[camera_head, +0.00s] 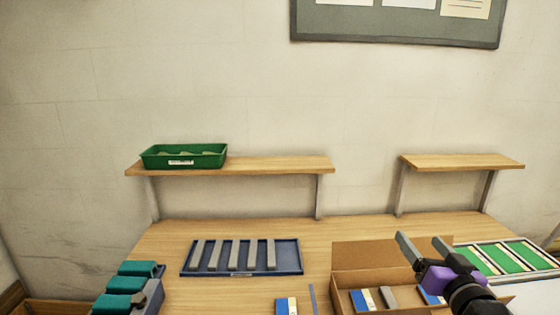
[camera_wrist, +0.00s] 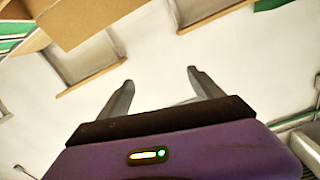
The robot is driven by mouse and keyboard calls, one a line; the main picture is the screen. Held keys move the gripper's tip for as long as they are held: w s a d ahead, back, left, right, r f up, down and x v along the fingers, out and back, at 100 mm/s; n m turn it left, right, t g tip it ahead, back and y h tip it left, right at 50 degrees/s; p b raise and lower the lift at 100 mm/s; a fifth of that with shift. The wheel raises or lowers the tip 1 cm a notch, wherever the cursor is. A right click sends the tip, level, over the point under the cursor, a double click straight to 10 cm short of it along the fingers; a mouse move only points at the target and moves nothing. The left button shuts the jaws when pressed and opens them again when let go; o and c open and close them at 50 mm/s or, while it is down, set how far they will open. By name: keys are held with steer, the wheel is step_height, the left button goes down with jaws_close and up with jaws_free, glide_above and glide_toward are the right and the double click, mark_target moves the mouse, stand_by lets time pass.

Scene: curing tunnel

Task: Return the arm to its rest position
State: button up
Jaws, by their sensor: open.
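My gripper (camera_head: 422,249) is in the lower right of the head view, above the right part of the open cardboard box (camera_head: 375,255). Its two grey fingers stand apart with nothing between them. In the wrist view my gripper (camera_wrist: 160,78) also shows its fingers spread and empty, with the pale wall beyond. The purple gripper body and dark wrist hide part of the box's right side. Inside the box lie a blue and white block (camera_head: 362,299) and a grey bar (camera_head: 388,297).
A blue tray (camera_head: 285,268) with several grey bars lies mid-table. A green-and-white rack (camera_head: 505,258) is right of my gripper. Teal-topped blocks (camera_head: 126,284) stand at left. A green bin (camera_head: 184,156) sits on the left shelf (camera_head: 290,165); the right shelf (camera_head: 462,161) is empty.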

steer(key=s+a+f+g+b, duration=0.1)
steer(key=s+f, duration=0.6)
steer(key=s, duration=0.9)
steer(key=s+a+f+n+g+b, duration=0.1)
steer(key=s+a+f+b, duration=0.2)
steer(key=s, duration=1.3)
steer(key=s+a+f+n+g+b, duration=0.1)
steer(key=s+a+f+b, duration=0.2)
steer(key=s+a+f, duration=0.4)
steer(key=s+f, duration=0.5)
steer(key=s, duration=0.4)
steer(key=shift+s, duration=0.25)
